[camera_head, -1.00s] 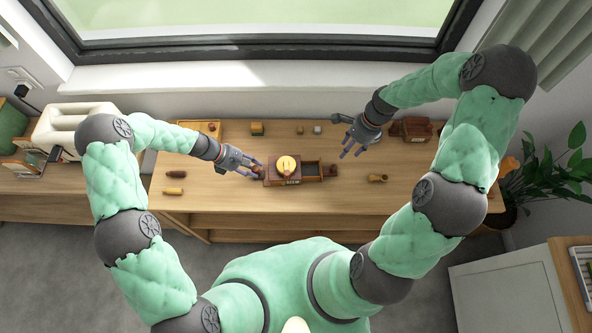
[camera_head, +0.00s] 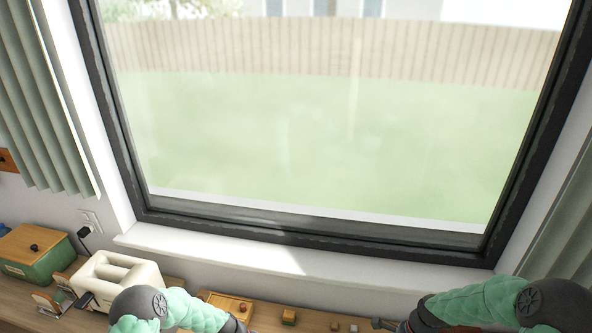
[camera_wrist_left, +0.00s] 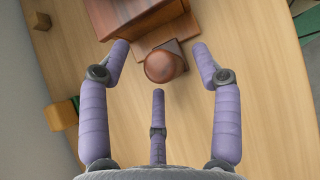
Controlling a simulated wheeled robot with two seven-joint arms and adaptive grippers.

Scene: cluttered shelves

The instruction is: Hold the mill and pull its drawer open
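The head view looks up at the window, and the mill is out of it. In the left wrist view the reddish-brown wooden box of the mill (camera_wrist_left: 135,15) shows in part at the top. A round brown knob (camera_wrist_left: 165,65) sits beside it on a short brown piece. My left gripper (camera_wrist_left: 160,50) is open, with two fingers either side of the knob and a third below, apart from it. The drawer cannot be made out. Of my right gripper (camera_head: 386,324) only a dark bit shows at the bottom edge of the head view.
A cream toaster (camera_head: 118,272) and a green box with a wooden lid (camera_head: 35,252) stand at the left. A wooden tray (camera_head: 228,302) and small blocks (camera_head: 289,316) lie along the back of the table. The left wrist view shows a yellowish block (camera_wrist_left: 62,115) and bare tabletop.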

